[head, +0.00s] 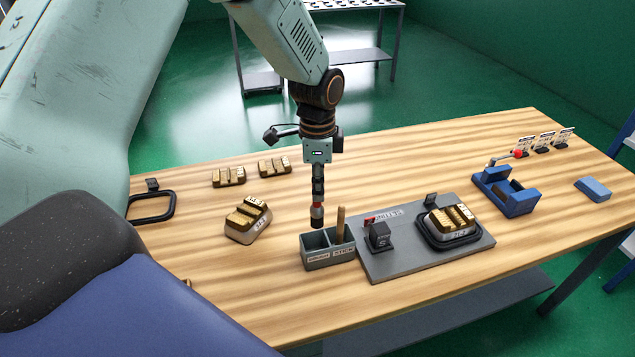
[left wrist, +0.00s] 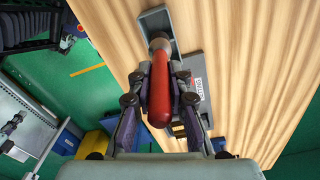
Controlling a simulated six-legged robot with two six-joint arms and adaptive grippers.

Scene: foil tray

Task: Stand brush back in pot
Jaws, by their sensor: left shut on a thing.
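My left gripper (head: 317,188) points straight down and is shut on a brush (head: 317,211). The brush looks upright, with a red part and a dark lower end below my fingers. In the left wrist view the brush's red handle (left wrist: 159,97) lies between my two fingers, with a paler collar at its far end. The grey pot (head: 318,263) has two compartments, and the brush end is over or just behind its left one; I cannot tell the exact gap. A wooden stick (head: 340,222) stands in the right compartment. My right gripper is not in view.
A grey mat (head: 385,268) beside the pot carries a small black stand (head: 378,236) and a block with gold-coloured pieces (head: 450,221). Similar blocks (head: 246,226) lie to the left. A blue fixture (head: 508,198) stands to the right. Bare table (head: 250,290) lies left of the pot.

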